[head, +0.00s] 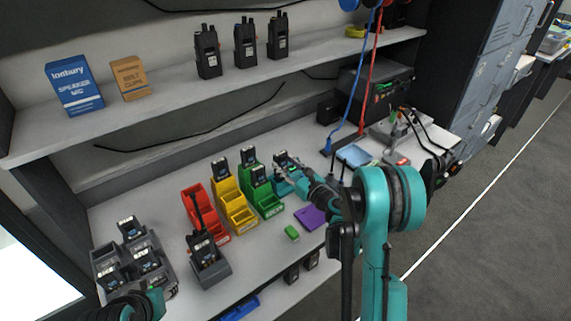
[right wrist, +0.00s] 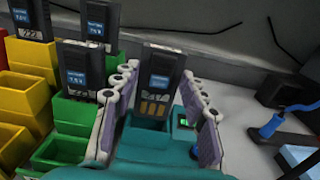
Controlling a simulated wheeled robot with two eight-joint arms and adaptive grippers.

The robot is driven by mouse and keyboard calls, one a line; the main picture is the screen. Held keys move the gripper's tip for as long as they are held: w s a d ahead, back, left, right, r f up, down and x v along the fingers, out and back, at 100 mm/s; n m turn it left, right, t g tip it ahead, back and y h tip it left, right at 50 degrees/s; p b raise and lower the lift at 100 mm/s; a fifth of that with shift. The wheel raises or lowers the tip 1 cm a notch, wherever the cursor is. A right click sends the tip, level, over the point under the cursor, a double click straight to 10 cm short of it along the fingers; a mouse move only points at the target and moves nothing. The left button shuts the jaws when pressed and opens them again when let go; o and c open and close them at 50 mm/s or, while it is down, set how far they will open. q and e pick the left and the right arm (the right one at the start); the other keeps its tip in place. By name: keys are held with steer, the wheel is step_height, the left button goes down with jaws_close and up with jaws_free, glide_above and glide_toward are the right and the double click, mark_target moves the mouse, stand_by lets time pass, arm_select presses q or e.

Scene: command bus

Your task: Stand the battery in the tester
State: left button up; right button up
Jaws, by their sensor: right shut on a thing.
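The battery (right wrist: 160,78), dark with a blue label and gold contacts, is upright between the fingers of my right gripper (right wrist: 160,115) in the right wrist view. It also shows in the head view (head: 281,158). My right gripper is shut on it. The teal tester (head: 283,187) is at the battery's foot; its small green display (right wrist: 184,122) shows beside the right finger. I cannot tell whether the battery's lower end is seated in it. Part of my left gripper (head: 146,305) is low at the left, its fingers unclear.
Red (head: 204,212), yellow (head: 233,205) and green (head: 262,196) bins stand left of the tester, with batteries in some. A radio stands in a dark cradle (head: 210,270), near a charger (head: 133,258) with several batteries. A purple pad (head: 310,217) and green block (head: 292,232) lie in front.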

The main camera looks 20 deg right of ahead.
steer(key=shift+f+b, duration=1.35)
steer(key=shift+f, duration=0.8)
steer(key=shift+f, duration=0.1)
steer(key=o, duration=1.4)
step_height(320, 180, up, 10)
steer(key=shift+a, duration=0.1)
